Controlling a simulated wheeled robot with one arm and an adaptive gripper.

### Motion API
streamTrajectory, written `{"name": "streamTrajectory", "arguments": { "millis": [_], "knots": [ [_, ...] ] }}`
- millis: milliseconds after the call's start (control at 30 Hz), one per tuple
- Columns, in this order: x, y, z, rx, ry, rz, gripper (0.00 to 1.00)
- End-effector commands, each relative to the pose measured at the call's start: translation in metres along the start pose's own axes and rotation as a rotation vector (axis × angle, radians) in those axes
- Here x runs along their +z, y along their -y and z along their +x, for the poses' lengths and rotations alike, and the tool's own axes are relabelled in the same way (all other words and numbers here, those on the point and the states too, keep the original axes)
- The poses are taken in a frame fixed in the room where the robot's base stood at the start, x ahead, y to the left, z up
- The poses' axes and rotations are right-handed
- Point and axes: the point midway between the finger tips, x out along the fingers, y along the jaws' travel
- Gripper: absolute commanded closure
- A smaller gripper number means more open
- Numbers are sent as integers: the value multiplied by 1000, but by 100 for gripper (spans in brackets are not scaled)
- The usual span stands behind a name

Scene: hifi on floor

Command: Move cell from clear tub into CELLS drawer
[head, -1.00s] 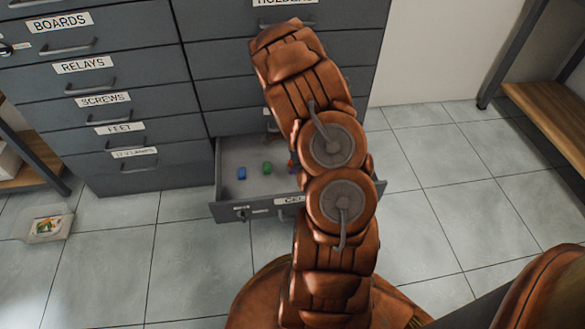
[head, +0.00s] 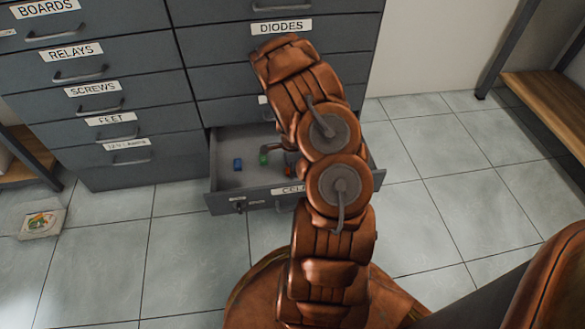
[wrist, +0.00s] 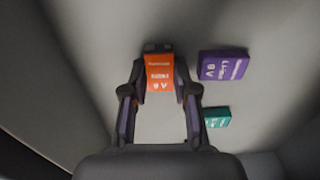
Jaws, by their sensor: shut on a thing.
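My gripper (wrist: 160,75) is shut on an orange cell (wrist: 159,73), its fingers on either side of it. In the wrist view a purple cell (wrist: 223,65) lies to the right and a teal cell (wrist: 217,117) lies below that. In the head view the CELLS drawer (head: 262,201) is open, its label partly covered by my arm. A blue cell (head: 238,164) and a green cell (head: 264,159) lie on its floor. An orange patch (head: 288,171) shows beside my arm, mostly hidden. The clear tub (head: 42,224) is on the floor at left with coloured contents.
Grey drawer cabinets (head: 130,110) stand behind the open drawer, their other drawers shut. A wooden-shelved rack (head: 550,95) is at the right. The tiled floor (head: 450,180) on the right is clear.

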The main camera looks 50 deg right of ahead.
Motion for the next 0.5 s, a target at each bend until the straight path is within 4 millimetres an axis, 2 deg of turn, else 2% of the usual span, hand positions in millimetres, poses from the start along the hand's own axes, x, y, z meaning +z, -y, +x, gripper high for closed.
{"name": "streamTrajectory", "arguments": {
  "millis": [167, 200, 400, 500],
  "knots": [
    [0, 0, 3, 0, 0, -1, 100],
    [0, 0, 2, -1, 0, 0, 69],
    [0, 0, 2, -1, 0, -1, 48],
    [0, 0, 2, 0, 0, -1, 47]
  ]
}}
